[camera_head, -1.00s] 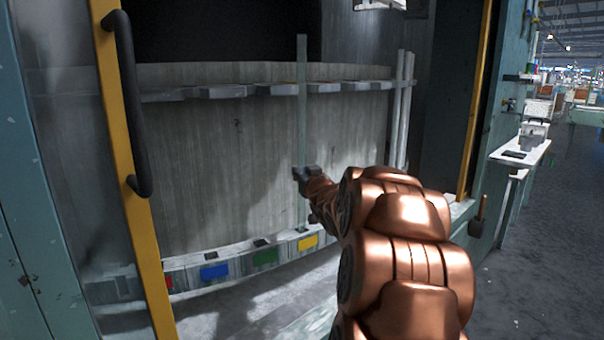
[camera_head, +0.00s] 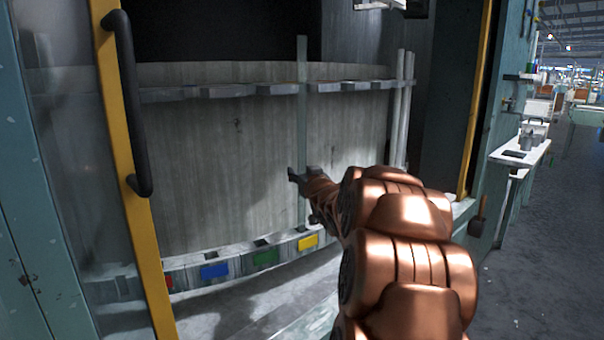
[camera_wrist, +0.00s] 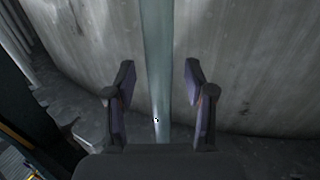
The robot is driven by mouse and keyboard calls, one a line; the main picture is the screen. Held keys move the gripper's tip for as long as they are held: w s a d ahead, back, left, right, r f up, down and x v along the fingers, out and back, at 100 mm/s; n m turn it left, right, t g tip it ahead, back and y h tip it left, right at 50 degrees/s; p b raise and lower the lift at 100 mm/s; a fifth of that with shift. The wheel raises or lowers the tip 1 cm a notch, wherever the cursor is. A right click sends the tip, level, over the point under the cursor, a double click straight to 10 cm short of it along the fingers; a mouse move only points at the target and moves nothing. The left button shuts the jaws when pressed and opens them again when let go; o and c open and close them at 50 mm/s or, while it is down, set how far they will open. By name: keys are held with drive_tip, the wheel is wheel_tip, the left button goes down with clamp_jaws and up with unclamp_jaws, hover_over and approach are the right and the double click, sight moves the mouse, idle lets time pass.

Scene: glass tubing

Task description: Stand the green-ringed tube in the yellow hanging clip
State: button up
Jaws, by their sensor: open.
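A tall, pale greenish glass tube (camera_head: 302,120) stands upright in the rack, passing the upper rail. Its lower end comes down at the yellow-marked clip (camera_head: 307,242); exactly how it sits there is too small to tell. No green ring shows on it. My gripper (camera_head: 298,175) is at the tube's lower-middle part. In the wrist view the open gripper (camera_wrist: 158,85) has one finger on each side of the tube (camera_wrist: 158,60), with gaps on both sides.
The upper rail (camera_head: 225,91) has several clips. The lower rail carries blue (camera_head: 214,271), green (camera_head: 265,257) and red markers. More tubes (camera_head: 404,110) stand at the right. A yellow-framed door with a black handle (camera_head: 130,110) is at the left.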

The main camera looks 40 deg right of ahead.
drive_tip(key=v, duration=1.1)
drive_tip(key=shift+s, duration=0.35)
drive_tip(key=shift+a, duration=0.1)
drive_tip(key=w+a+f+g+y, duration=0.2)
drive_tip(key=a+f+g+y, duration=0.15)
drive_tip(key=a+f, duration=0.5)
drive_tip(key=s+a+f+n+g+y, duration=0.1)
drive_tip(key=s+a+f+g, duration=0.1)
drive_tip(key=s+a+f, duration=0.1)
drive_tip(key=s+a+f+n+g+y, duration=0.1)
drive_tip(key=s+a+f+g, duration=0.2)
drive_tip(key=a+f, duration=0.3)
drive_tip(key=s+a+f+n+g+y, duration=0.1)
drive_tip(key=s+a+f, duration=0.3)
drive_tip(key=a, duration=0.4)
drive_tip(key=shift+f+g, duration=0.3)
drive_tip(key=shift+g, duration=0.55)
drive_tip(key=s+a+f+n+g+y, duration=0.1)
drive_tip(key=s+a+g, duration=0.3)
drive_tip(key=s+a, duration=0.4)
drive_tip(key=s+a+n+g+y, duration=0.1)
drive_tip(key=s+a+n+g, duration=0.3)
drive_tip(key=s, duration=0.7)
wheel_tip(320, 180, up, 24)
drive_tip(key=m+t+p, duration=0.1)
drive_tip(key=m+p, duration=0.1)
drive_tip(key=p, duration=2.2)
drive_tip(key=shift+s+a+t, duration=0.3)
drive_tip(key=shift+s+a, duration=0.05)
drive_tip(key=shift+a, duration=0.05)
